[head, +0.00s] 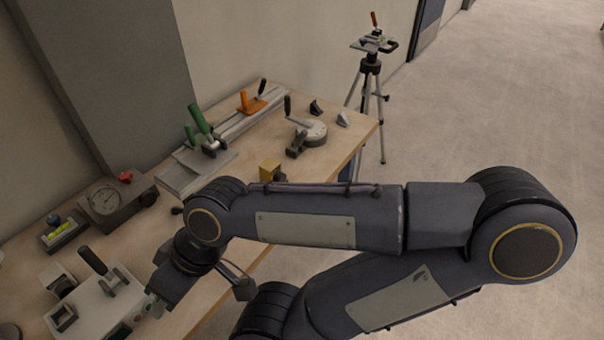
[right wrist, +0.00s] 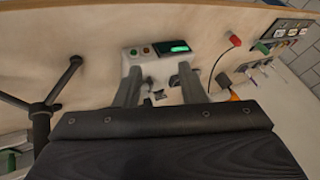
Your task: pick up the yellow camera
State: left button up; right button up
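My right gripper (head: 158,303) is down at the near-left part of the bench, well to the left of the yellow camera, by a light device with coloured buttons. In the right wrist view my right gripper (right wrist: 159,82) has its two fingers apart, with no held object visible between them. My left gripper is not in view.
The bench (head: 345,133) also carries a dial gauge box (head: 103,202), a green-handled clamp (head: 204,136), an orange-handled piece (head: 251,100) and a round lever fixture (head: 309,133). A tripod (head: 370,66) stands beyond the bench. Open floor lies at right.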

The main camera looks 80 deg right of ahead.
aim_at(270, 169)
jog(key=z, duration=2.4)
jog(key=i+l, duration=0.3)
jog(key=i+l+u, duration=0.1)
jog(key=i+l, duration=0.15)
jog(key=l, duration=0.25)
jog(key=i+l, duration=0.25)
jog(key=l, duration=0.15)
jog(key=i+l+u, duration=0.1)
jog(key=u, duration=1.95)
